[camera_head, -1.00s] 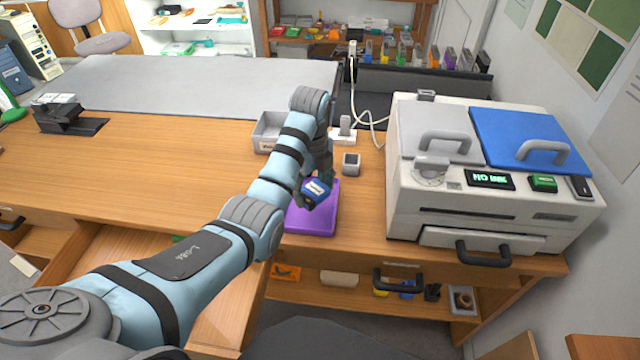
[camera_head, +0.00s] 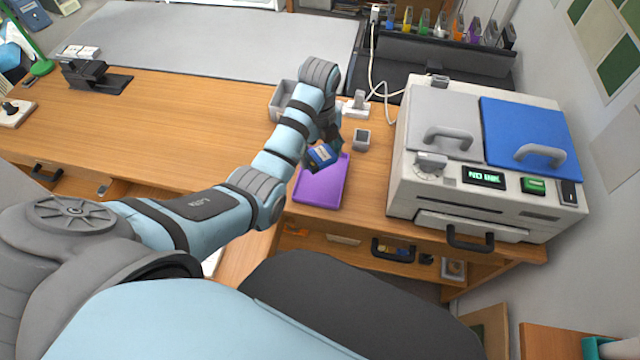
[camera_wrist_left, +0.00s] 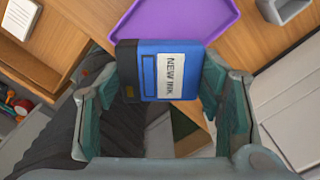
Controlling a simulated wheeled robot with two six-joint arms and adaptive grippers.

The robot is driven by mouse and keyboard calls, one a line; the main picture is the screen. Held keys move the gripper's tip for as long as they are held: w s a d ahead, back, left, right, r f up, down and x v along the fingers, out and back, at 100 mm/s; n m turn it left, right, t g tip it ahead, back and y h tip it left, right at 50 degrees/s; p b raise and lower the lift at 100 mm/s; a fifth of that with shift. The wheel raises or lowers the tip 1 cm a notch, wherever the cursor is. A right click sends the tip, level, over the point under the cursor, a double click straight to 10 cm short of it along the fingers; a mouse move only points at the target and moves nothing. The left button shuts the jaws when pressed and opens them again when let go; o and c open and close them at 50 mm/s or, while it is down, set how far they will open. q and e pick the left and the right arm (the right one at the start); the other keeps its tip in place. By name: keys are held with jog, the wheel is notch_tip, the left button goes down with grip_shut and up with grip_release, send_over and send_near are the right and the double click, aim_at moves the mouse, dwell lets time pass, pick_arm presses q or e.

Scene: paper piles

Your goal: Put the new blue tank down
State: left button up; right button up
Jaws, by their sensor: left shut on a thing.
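The blue tank (camera_head: 322,155) is a small blue block with a dark end. Its white label reads "NEW INK" in the left wrist view, where the tank (camera_wrist_left: 165,72) sits between my fingers. My left gripper (camera_head: 328,148) is shut on it and holds it over the far part of the purple tray (camera_head: 318,190). The tray (camera_wrist_left: 175,18) also shows beyond the tank in the left wrist view. I cannot tell how high above the tray the tank is. My right gripper is not in view.
A white printer (camera_head: 480,160) with a blue lid and a "NO INK" display stands right of the tray. A small grey cup (camera_head: 361,139) and a grey bin (camera_head: 283,100) stand behind the tray. The wooden desk (camera_head: 180,120) is mostly clear on the left.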

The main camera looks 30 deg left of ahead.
aim_at(319, 187)
pick_arm(q)
notch_tip(319, 187, down, 12)
jog(key=b, duration=0.2)
jog(key=shift+s+f+b, duration=0.1)
jog(key=shift+f+b, duration=0.05)
jog(key=shift+b, duration=0.25)
jog(key=o, duration=1.1)
jog(key=shift+o, duration=0.2)
notch_tip(319, 187, up, 12)
jog(key=p, duration=0.4)
jog(key=shift+r, duration=0.2)
jog(key=shift+f, duration=0.1)
